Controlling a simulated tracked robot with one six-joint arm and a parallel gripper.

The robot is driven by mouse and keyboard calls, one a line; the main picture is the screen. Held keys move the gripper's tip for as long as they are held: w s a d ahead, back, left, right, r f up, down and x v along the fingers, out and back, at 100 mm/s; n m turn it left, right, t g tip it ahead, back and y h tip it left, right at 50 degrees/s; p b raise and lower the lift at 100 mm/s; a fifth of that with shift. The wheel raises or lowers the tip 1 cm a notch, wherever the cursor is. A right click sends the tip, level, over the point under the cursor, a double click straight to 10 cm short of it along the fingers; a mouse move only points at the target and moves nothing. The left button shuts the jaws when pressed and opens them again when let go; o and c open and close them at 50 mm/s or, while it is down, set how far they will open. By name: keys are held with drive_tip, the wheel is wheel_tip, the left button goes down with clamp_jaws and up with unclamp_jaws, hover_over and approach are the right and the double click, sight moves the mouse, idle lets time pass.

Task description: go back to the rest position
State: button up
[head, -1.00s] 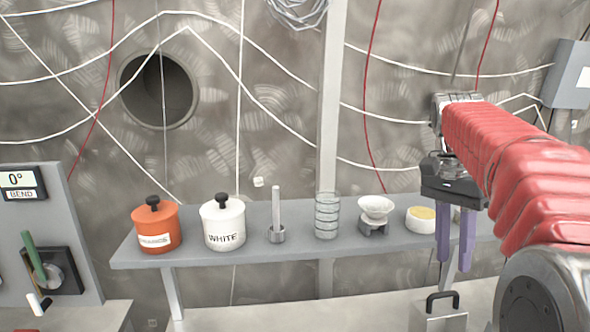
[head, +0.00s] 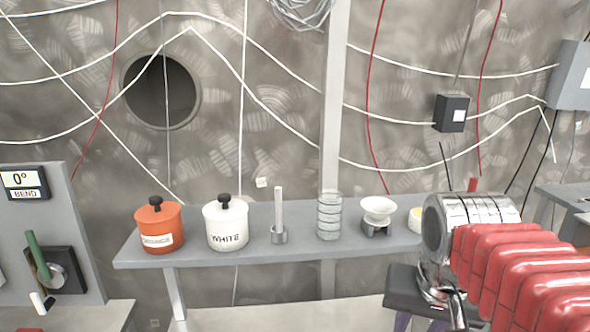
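My gripper (head: 421,324) is low at the bottom edge of the head view, right of centre. Only the upper parts of its two purple fingers show, with a gap between them and nothing seen in it; the tips are cut off by the frame. My red-sleeved arm reaches in from the right. The gripper is in front of and below the right part of the grey shelf (head: 190,258).
On the shelf stand an orange lidded pot (head: 160,222), a white pot marked WHITE (head: 226,224), a rod in a holder (head: 279,232), a glass coil-like cylinder (head: 329,216), a white bowl on a stand (head: 378,212) and a partly hidden dish (head: 416,220). A lever panel (head: 60,225) is at left.

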drive_tip(key=s+a+f+n+t, duration=0.2)
drive_tip(key=s+a+f+n, duration=0.1)
drive_tip(key=s+f+n, duration=0.1)
wheel_tip(320, 180, down, 2)
drive_tip(key=shift+s+a+f+y, duration=0.2)
drive_tip(key=shift+s+y, duration=0.1)
drive_tip(key=shift+s, duration=0.3)
